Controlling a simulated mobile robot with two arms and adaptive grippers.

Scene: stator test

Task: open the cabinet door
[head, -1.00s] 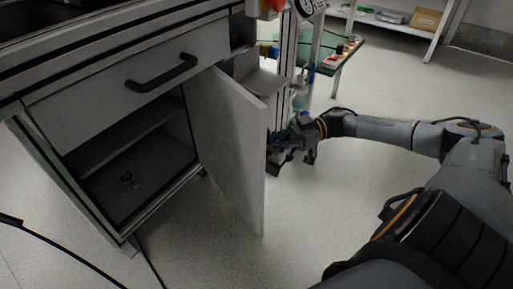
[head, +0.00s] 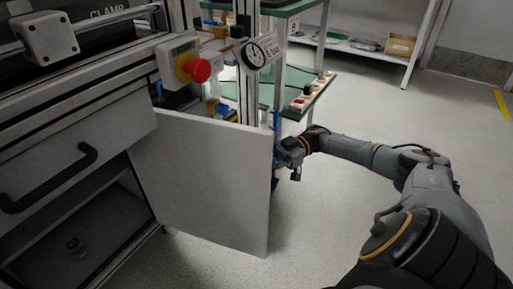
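The grey cabinet door (head: 205,185) stands swung out from the cabinet (head: 70,150), hinged near its left edge in the head view. The cabinet's interior (head: 65,235) shows to the left of it, with small round items on its floor. My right gripper (head: 285,165) is at the door's free right edge, partly behind the door. Its fingers are mostly hidden, so I cannot tell whether it is open or shut, or whether it touches the door. My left gripper is not in view.
Above the door are a red emergency button (head: 194,68) and a dial gauge (head: 262,50). A green-topped shelf (head: 308,95) with small parts stands behind. A drawer with a black handle (head: 48,180) is above the opening. The floor (head: 340,220) to the right is clear.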

